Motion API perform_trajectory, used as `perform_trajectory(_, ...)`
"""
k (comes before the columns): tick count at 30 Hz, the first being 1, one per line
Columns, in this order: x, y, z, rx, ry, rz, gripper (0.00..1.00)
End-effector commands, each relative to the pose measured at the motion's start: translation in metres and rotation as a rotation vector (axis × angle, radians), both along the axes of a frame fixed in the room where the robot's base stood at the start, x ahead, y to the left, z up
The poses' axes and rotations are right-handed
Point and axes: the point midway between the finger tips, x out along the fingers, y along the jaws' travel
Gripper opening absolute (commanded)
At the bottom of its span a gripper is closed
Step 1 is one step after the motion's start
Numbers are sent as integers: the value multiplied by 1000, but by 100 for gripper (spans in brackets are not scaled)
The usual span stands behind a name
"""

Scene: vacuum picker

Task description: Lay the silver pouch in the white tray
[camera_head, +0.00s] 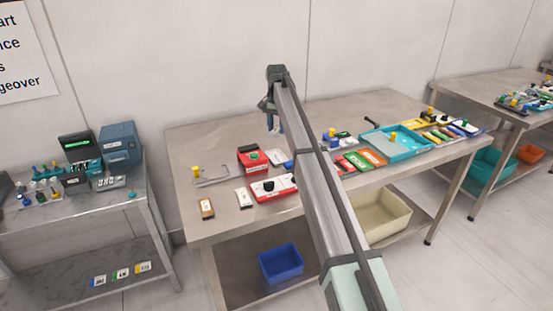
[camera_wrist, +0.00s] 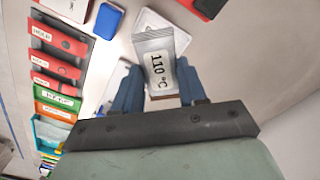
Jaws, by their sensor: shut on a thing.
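The silver pouch (camera_wrist: 158,62), printed "110 °C", stands up between the two blue fingers of my gripper (camera_wrist: 160,92) in the wrist view. The gripper is shut on its lower part. In the head view my gripper (camera_head: 274,125) is above the back part of the middle table; I cannot make out the pouch there. A pale, round-cornered thing (camera_wrist: 184,42), which looks like the white tray, lies behind the pouch in the wrist view, partly hidden by it. A pale thing (camera_head: 277,157) near the red box in the head view may be the same tray.
A red box (camera_head: 249,160) and a red-and-white device (camera_head: 275,188) stand on the table (camera_head: 190,150). A blue block (camera_wrist: 108,20) is near the pouch in the wrist view.

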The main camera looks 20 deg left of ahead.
Motion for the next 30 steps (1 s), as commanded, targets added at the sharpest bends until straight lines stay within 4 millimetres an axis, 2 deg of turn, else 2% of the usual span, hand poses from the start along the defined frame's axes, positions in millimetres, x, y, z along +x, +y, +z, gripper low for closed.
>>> perform_trajectory(9,0,0,0,2,-1,448,12)
perform_trajectory(15,1,0,0,3,-2,678,12)
perform_trajectory(24,0,0,-2,3,-2,834,12)
perform_trajectory(30,0,0,-23,2,0,843,12)
